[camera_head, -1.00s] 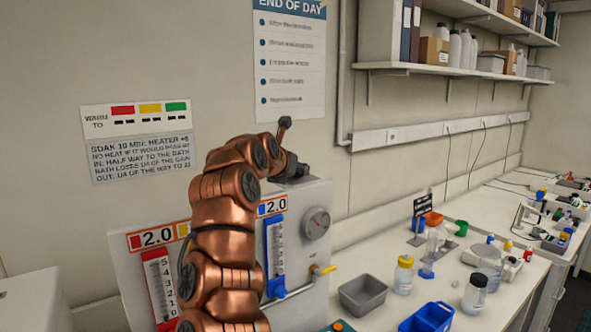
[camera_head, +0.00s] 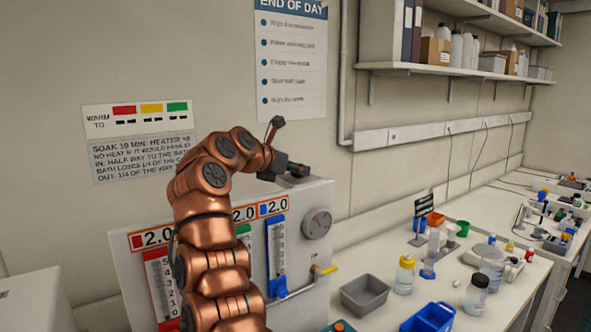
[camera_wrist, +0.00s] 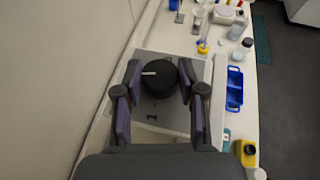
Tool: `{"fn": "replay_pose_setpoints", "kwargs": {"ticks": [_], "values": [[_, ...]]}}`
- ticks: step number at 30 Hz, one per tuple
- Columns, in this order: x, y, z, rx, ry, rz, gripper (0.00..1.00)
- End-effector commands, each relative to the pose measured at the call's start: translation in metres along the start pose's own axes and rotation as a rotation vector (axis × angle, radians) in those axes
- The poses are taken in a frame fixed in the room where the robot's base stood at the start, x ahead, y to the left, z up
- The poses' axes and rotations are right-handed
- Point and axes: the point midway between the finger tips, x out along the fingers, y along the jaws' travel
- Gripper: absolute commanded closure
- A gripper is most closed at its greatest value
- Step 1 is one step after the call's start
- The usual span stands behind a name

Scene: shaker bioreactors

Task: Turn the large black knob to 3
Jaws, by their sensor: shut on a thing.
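The large black knob (camera_wrist: 160,78) sits on the top plate of the grey panel unit (camera_wrist: 172,113) in the wrist view. A white pointer line on it points left in that picture. My gripper (camera_wrist: 160,72) is shut on the knob, one purple-padded finger on each side. A dark mark shows on the plate below the knob, too small to read surely. In the head view, my gripper (camera_head: 296,170) is at the top of the unit (camera_head: 318,262), and the knob is hard to make out there.
A grey bin (camera_head: 364,296), blue tray (camera_head: 428,318) and bottles stand to the right. The wall (camera_head: 60,60) is close behind.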

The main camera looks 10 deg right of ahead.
Motion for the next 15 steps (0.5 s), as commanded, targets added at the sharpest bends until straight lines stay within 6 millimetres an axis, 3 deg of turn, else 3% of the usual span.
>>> {"fn": "replay_pose_setpoints", "kwargs": {"ticks": [15], "values": [[-0.0008, 0.0011, 0.0007, 0.024, -0.002, -0.055, 0.95]]}}
